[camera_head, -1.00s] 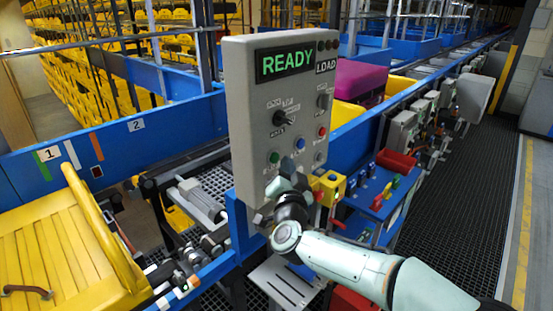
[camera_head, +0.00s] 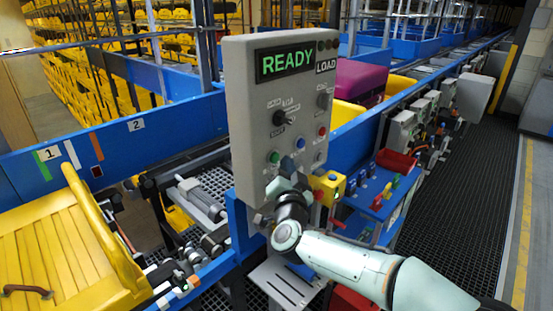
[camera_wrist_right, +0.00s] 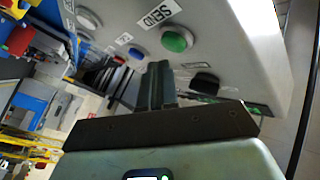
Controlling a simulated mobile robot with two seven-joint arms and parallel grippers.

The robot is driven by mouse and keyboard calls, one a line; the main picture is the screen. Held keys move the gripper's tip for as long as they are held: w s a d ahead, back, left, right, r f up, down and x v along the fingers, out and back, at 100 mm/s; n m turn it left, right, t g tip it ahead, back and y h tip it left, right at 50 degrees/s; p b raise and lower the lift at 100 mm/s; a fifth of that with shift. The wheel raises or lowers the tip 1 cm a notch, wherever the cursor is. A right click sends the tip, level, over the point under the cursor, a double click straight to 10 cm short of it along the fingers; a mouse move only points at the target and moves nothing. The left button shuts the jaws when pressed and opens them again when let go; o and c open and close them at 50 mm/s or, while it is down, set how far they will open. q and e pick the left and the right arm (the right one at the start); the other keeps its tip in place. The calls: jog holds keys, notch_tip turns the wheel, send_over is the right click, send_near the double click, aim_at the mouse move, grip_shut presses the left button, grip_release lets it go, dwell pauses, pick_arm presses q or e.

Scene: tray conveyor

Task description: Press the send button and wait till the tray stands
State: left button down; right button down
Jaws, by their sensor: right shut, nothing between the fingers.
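The grey control panel (camera_head: 245,115) stands in the middle of the head view. Its display (camera_head: 285,62) reads READY in green. The green button (camera_head: 274,157) is low on the panel's face; in the right wrist view the green button (camera_wrist_right: 177,40) has the SEND label beside it. My right gripper (camera_head: 285,176) is shut and empty just below the green and blue buttons. In the right wrist view its fingers (camera_wrist_right: 145,88) appear apart from the green button. The yellow slatted tray (camera_head: 60,250) is at the lower left. My left gripper is not in view.
A blue button (camera_head: 300,143) and a red button (camera_head: 321,131) are close to the green one. A yellow box (camera_head: 327,187) sits right of the gripper. A magenta case (camera_head: 361,82) is behind the panel. The dark grated floor (camera_head: 460,200) at right is clear.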

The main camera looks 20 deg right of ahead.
jog(key=shift+w, duration=0.15)
dwell(0.5)
jog(key=shift+w+a, duration=0.15)
jog(key=shift+w, duration=0.15)
jog(key=shift+w+a+p, duration=0.25)
jog(key=shift+w+p, duration=0.05)
jog(key=shift+w, duration=0.15)
dwell(0.7)
jog(key=shift+s+d, duration=0.1)
jog(key=shift+s, duration=0.05)
jog(key=shift+s+d+b, duration=0.25)
jog(key=shift+s+b, duration=0.25)
jog(key=shift+s, duration=0.25)
